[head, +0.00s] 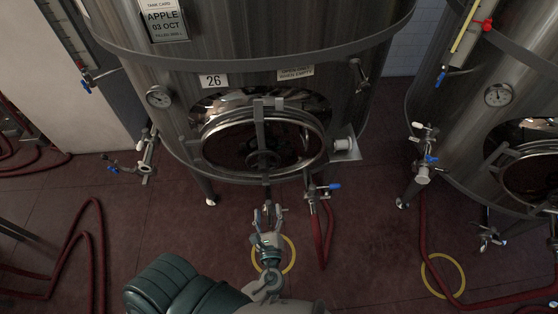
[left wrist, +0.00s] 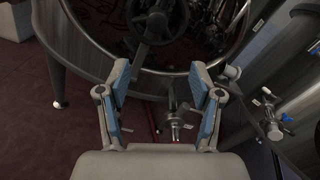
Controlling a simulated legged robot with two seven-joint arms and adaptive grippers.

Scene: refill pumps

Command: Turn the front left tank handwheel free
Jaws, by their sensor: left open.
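The steel tank (head: 250,78) marked 26 stands in the middle of the head view. Its oval manway door (head: 207,150) is low on the front, crossed by an upright bar. In the left wrist view the handwheel (left wrist: 155,22) is at the top, beyond the fingertips. My left gripper (head: 268,213) is open and empty, below and in front of the handwheel, apart from it. Its two blue-padded fingers (left wrist: 160,72) are spread wide in the left wrist view. My right gripper is not in view.
A sample valve (head: 147,150) sticks out at the tank's left. A second tank (head: 470,130) stands at the right. Yellow rings (head: 442,276) and hoses lie on the red floor.

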